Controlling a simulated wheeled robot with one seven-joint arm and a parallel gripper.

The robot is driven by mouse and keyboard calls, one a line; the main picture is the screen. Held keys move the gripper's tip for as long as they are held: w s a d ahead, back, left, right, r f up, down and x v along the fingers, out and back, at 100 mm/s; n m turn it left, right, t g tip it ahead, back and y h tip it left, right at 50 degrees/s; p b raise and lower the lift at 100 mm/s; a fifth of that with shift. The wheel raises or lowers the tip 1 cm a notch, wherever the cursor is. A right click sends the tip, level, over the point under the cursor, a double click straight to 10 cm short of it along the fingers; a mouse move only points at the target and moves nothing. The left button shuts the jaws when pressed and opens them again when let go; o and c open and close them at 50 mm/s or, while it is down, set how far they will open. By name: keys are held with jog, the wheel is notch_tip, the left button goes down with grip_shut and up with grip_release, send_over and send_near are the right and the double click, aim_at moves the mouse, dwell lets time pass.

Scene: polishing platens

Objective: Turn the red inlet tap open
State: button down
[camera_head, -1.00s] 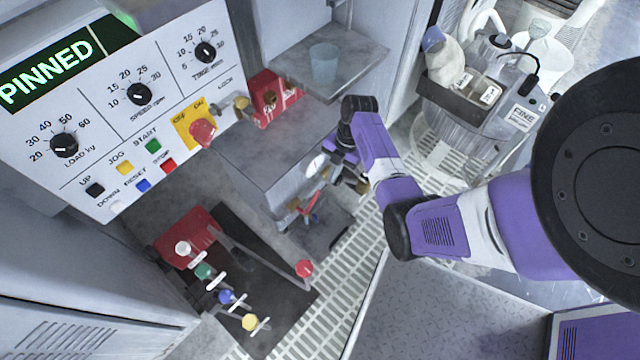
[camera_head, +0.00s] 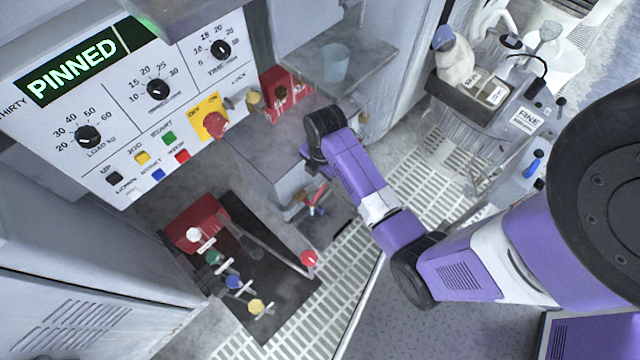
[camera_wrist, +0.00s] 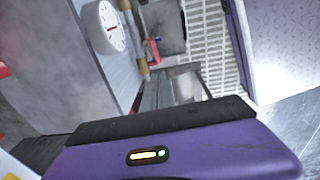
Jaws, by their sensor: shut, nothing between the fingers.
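A small red tap handle (camera_head: 319,192) shows on the low pipework at the side of the grey cabinet, below my wrist in the head view. In the wrist view a red handle (camera_wrist: 154,52) sits beside a brass-coloured pipe (camera_wrist: 138,50), ahead of my gripper and apart from it. In the head view my wrist hides the gripper and part of the pipework.
A round white gauge (camera_wrist: 104,27) is on the cabinet wall, left of the pipe. The control panel (camera_head: 130,105) and a rack of coloured-knob levers (camera_head: 270,300) stand to the left. A shelf with a cup (camera_head: 336,62) is above. Grating floor (camera_head: 345,255) lies to the right.

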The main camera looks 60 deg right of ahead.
jog(key=a+r, duration=0.1)
jog(key=b, duration=0.5)
send_near(319, 194)
notch_tip(319, 194, down, 5)
jog(key=a, duration=0.1)
jog(key=shift+w+d+f, duration=0.25)
jog(key=shift+d+f, duration=0.05)
jog(key=shift+f, duration=0.15)
jog(key=shift+d, duration=0.2)
